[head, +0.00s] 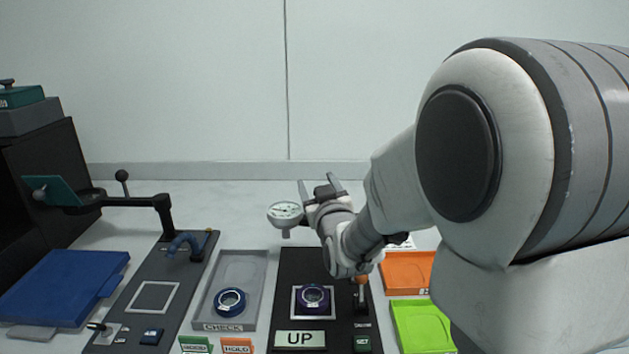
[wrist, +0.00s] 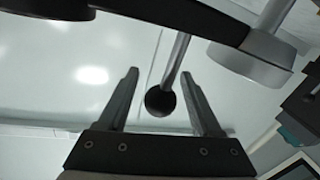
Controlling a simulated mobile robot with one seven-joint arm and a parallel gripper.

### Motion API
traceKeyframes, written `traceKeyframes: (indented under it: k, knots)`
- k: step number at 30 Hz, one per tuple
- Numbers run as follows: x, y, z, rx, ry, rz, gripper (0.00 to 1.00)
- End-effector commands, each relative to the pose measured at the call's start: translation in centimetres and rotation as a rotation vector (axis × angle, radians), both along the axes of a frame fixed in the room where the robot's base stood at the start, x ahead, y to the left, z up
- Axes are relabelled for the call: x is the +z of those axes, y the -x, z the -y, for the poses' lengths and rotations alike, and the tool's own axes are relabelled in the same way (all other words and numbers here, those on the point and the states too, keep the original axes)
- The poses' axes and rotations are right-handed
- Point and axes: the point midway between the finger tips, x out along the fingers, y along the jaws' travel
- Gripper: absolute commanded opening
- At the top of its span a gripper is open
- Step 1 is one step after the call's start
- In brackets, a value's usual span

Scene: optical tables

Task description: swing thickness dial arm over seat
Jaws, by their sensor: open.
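The thickness dial (head: 285,214), a round white-faced gauge, hangs just left of my gripper (head: 318,186) in the head view, higher in the picture than the seat (head: 296,312). The seat is a pale-framed square on a black panel with a purple ring (head: 313,297) on it. In the wrist view, my open gripper (wrist: 160,76) has a black ball knob (wrist: 160,102) on a thin rod between its fingers; I cannot tell whether they touch it. The dark dial arm (wrist: 170,16) crosses the top, with a silver cylinder at its right. My gripper hides most of the arm in the head view.
The black panel has an UP sign (head: 300,339) and an orange-knobbed lever (head: 360,287). A grey CHECK tray (head: 240,265) with a dark blue ring stands left. Another dark arm fixture (head: 135,202) stands farther left. Orange (head: 406,272) and green (head: 423,326) trays lie right.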

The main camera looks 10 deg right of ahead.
Motion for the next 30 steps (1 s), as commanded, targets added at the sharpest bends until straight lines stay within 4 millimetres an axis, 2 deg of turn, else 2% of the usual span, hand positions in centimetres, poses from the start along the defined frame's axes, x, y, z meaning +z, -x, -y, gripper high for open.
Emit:
traceKeyframes:
  k: [9,11,18,21,30]
  knots:
    - [-0.02,0.02,-0.01,0.0,0.0,0.0,0.66]
    - [-0.02,0.02,-0.02,0.0,0.0,0.0,0.57]
    - [-0.02,0.02,-0.01,0.0,0.0,0.0,0.14]
    - [-0.02,0.02,-0.01,0.0,0.0,0.0,0.0]
    - [0.0,0.01,0.0,0.0,0.0,0.0,0.0]
